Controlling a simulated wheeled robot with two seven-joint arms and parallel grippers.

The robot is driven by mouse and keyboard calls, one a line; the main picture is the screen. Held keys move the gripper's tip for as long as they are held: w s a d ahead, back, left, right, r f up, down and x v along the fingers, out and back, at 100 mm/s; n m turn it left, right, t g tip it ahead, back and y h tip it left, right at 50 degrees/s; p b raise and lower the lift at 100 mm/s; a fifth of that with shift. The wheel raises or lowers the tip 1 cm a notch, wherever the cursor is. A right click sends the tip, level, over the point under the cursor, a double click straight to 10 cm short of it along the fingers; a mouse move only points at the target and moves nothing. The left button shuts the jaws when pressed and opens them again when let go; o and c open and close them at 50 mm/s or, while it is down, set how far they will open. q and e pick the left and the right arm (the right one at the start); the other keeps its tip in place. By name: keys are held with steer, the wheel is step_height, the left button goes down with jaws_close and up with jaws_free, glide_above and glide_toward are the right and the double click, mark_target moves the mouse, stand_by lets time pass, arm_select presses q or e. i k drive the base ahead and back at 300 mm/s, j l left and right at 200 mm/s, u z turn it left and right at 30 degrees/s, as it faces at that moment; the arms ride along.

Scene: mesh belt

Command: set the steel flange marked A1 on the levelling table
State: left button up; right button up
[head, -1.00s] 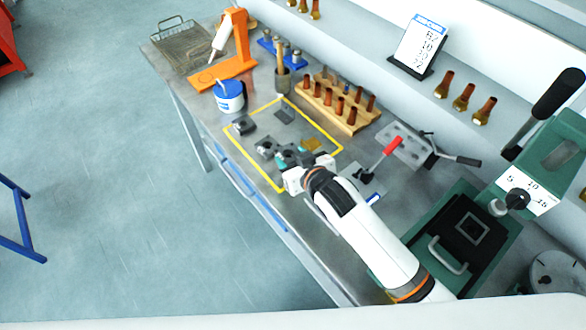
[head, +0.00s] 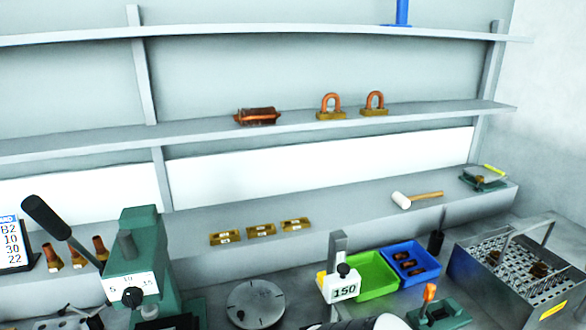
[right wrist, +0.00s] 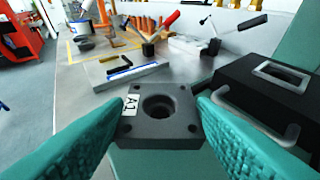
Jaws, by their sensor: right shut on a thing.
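The steel flange marked A1 (right wrist: 184,131) is a dark grey square block with a central round bore, corner holes and a white A1 label. It shows in the right wrist view between the two teal fingers of my right gripper (right wrist: 160,106), which is shut on it. The flange is held level over a green surface. In the head view the flange and the right fingers are out of frame; only a bit of white arm shows at the bottom. A round grey slotted plate (head: 255,304) stands on the bench there; I cannot tell whether it is the levelling table. My left gripper is not in view.
A green press (head: 143,262) with a long black lever stands left of the round plate. A height stand marked 150 (head: 342,284), green and blue bins (head: 405,262) and a perforated steel basket (head: 525,275) lie to the right. A pale plate with a blue strip (right wrist: 121,73) lies beyond the flange.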

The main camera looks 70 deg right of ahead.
mark_target(485, 173)
steer(key=k+z, duration=0.25)
steer(key=z, duration=0.2)
steer(key=k+l+z, duration=0.2)
steer(key=z, duration=0.25)
steer(key=k, duration=0.05)
